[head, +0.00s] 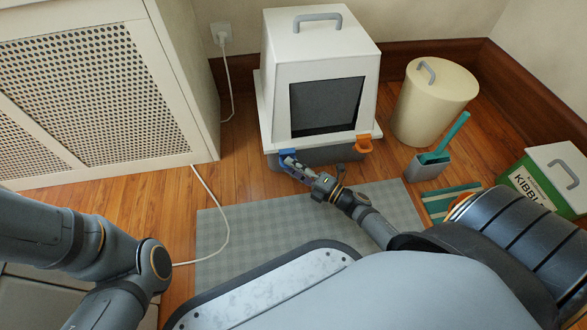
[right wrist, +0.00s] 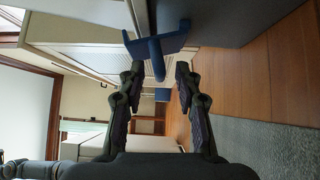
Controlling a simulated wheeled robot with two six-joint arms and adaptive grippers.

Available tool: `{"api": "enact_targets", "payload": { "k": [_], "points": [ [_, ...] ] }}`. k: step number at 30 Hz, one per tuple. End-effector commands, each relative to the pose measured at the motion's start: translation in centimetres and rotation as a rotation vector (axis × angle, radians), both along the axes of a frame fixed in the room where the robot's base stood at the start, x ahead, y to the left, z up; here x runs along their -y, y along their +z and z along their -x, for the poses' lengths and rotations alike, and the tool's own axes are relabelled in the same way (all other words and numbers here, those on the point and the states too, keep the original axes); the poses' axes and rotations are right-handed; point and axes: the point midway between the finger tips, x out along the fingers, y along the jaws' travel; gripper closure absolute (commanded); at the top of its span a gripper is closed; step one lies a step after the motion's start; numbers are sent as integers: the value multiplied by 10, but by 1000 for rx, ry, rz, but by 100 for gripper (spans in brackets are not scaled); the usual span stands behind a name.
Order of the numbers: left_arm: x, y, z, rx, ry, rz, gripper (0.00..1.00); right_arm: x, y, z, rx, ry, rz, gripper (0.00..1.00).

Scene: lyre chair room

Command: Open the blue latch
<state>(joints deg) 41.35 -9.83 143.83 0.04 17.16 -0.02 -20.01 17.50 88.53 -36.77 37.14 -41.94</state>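A white covered litter box (head: 315,60) with a grey base stands against the back wall. The blue latch (head: 288,154) is on its front rim at the left, and an orange latch (head: 364,144) is on the rim at the right. My right gripper (head: 287,161) is at the blue latch. In the right wrist view its two fingers (right wrist: 156,72) are apart, with the tab of the blue latch (right wrist: 157,58) between their tips and space on both sides. My left arm (head: 100,260) is at the lower left in the head view; its gripper is outside the view.
A cream bin (head: 433,103), a grey holder (head: 428,167) with a teal scoop, and a green kibble box (head: 549,178) stand to the right. A grey mat (head: 235,222) lies in front. A white cable (head: 223,205) crosses the floor beside a perforated cabinet (head: 100,95).

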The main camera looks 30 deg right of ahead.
Motion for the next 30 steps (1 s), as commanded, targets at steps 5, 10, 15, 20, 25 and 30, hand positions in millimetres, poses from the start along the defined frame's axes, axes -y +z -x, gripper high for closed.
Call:
{"api": "enact_targets", "payload": {
  "k": [5, 10, 15, 20, 25, 30],
  "points": [
    [0, 0, 0, 1, 1, -1, 60, 0, 0, 0, 0, 0, 0, 89],
    [0, 1, 1, 5, 0, -1, 60, 0, 0, 0, 0, 0, 0, 100],
    [0, 2, 2, 7, 0, -1, 60, 0, -1, 0, 14, 2, 4, 100],
    [0, 4, 2, 7, 0, -1, 60, -1, -8, 1, 122, 1, 32, 100],
    [0, 2, 2, 7, 0, -1, 60, -1, -14, 2, 224, 1, 65, 100],
    [0, 2, 2, 5, 0, -1, 60, -1, -13, 3, 241, -1, 69, 100]
  ]
}}
